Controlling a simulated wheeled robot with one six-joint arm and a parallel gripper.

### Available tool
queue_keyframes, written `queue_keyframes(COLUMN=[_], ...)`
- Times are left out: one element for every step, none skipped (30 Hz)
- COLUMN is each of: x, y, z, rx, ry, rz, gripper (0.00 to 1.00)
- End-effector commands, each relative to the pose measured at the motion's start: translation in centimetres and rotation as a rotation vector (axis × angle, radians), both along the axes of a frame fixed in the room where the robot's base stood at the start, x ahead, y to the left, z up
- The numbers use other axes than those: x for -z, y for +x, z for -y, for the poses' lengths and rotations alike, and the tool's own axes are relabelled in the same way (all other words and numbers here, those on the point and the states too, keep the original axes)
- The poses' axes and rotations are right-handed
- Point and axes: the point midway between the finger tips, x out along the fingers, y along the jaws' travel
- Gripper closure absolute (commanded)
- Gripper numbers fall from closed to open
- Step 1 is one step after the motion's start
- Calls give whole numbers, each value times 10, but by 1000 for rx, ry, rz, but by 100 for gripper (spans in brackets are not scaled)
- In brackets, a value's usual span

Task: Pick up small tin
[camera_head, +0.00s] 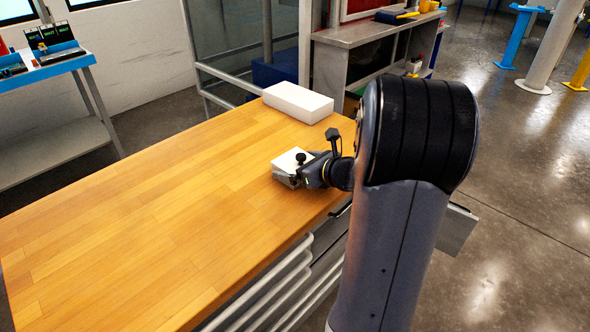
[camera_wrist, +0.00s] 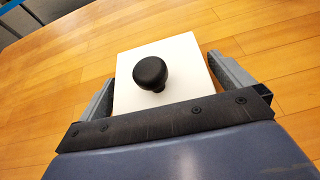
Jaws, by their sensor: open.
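The small tin (camera_head: 290,163) is a low box with a white top and a black round knob, on the wooden table near its right edge. In the wrist view the tin (camera_wrist: 178,58) lies between the two grey fingers of my gripper (camera_wrist: 166,84), its knob near the middle. My gripper (camera_head: 303,172) is open, with one finger on each side of the tin. A narrow gap shows on the sides; I cannot tell whether either finger touches it. The lower sides of the tin are mostly hidden in the wrist view.
A larger white box (camera_head: 298,102) stands on the wooden table (camera_head: 130,220) behind the tin. The left and middle of the table are clear. A grey workbench (camera_head: 372,32) stands beyond, and a blue-topped cart (camera_head: 45,70) is at the far left.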

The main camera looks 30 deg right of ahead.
Motion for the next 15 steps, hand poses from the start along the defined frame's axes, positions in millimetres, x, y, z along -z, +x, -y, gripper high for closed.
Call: queue_keyframes(x=[4,4,5,6,6,6,6,6,6,6,6,6,6,6,6], y=[6,8,11,12,13,13,13,13,13,13,13,13,13,13,13], z=[-3,-4,-4,-4,-5,-5,-5,-4,-4,-4,-4,-4,-4,-4,-4], rx=[-2,-3,-2,-1,0,0,0,1,1,1,1,1,1,1,1], ry=[0,-1,-2,-1,-1,0,-1,-1,-1,-1,-1,-1,-1,-1,-1], rz=[-1,-1,-1,-1,0,0,0,0,0,0,0,0,0,0,0], gripper=[0,0,0,0,0,0,0,0,0,0,0,2,5,7,11])
